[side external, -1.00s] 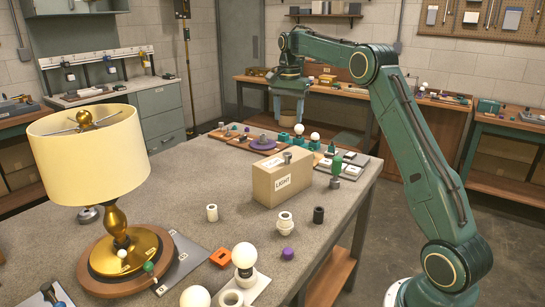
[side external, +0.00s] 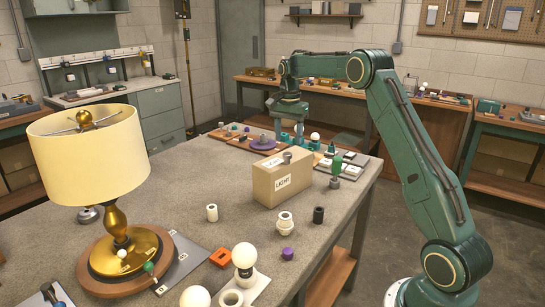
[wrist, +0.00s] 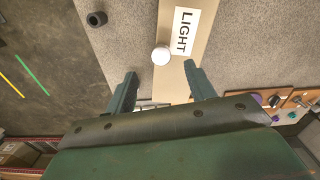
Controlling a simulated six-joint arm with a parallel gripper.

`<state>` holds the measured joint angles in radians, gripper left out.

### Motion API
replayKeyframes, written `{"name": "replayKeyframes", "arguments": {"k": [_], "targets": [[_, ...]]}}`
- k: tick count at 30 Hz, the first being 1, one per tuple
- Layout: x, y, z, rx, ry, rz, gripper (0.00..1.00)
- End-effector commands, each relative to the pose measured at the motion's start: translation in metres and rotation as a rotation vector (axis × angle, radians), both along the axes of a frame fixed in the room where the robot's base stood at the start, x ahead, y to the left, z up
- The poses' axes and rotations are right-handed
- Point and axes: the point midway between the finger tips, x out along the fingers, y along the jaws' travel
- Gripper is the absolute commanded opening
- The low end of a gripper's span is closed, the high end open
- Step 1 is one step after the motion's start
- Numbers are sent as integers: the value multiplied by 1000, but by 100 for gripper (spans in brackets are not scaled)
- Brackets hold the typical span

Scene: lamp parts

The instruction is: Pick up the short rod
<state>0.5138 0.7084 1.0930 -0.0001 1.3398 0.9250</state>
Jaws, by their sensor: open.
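I cannot tell for certain which piece is the short rod. My gripper (side external: 289,130) points down over the far end of the grey table, behind the cardboard box (side external: 279,184) marked LIGHT. Its two fingers are apart, and no part shows held between them in the wrist view (wrist: 160,84). A small grey cylinder (side external: 287,157) stands on the box. A pale hollow cylinder (side external: 212,213) and a black one (side external: 318,216) stand nearer the camera. The black one also shows at the wrist view's upper left (wrist: 96,19). A white round piece (wrist: 161,56) shows just beyond the fingertips.
The brass lamp (side external: 116,220) with its cream shade stands at the left. A white bulb (side external: 244,258), an orange piece (side external: 221,257) and a purple piece (side external: 288,254) are at the front. A green-topped piece (side external: 336,166) stands right of the box. Bare table (side external: 175,180) lies left of the box.

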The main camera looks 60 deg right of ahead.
Motion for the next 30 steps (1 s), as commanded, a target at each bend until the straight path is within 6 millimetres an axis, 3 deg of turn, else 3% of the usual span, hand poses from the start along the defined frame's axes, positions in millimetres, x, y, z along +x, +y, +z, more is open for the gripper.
{"name": "replayKeyframes", "arguments": {"k": [4, 17, 30], "targets": [[0, 0, -15, 2, 2, 0, 54], [0, 0, -26, 2, 2, 0, 54], [1, 1, -69, 1, 1, 0, 54]]}}
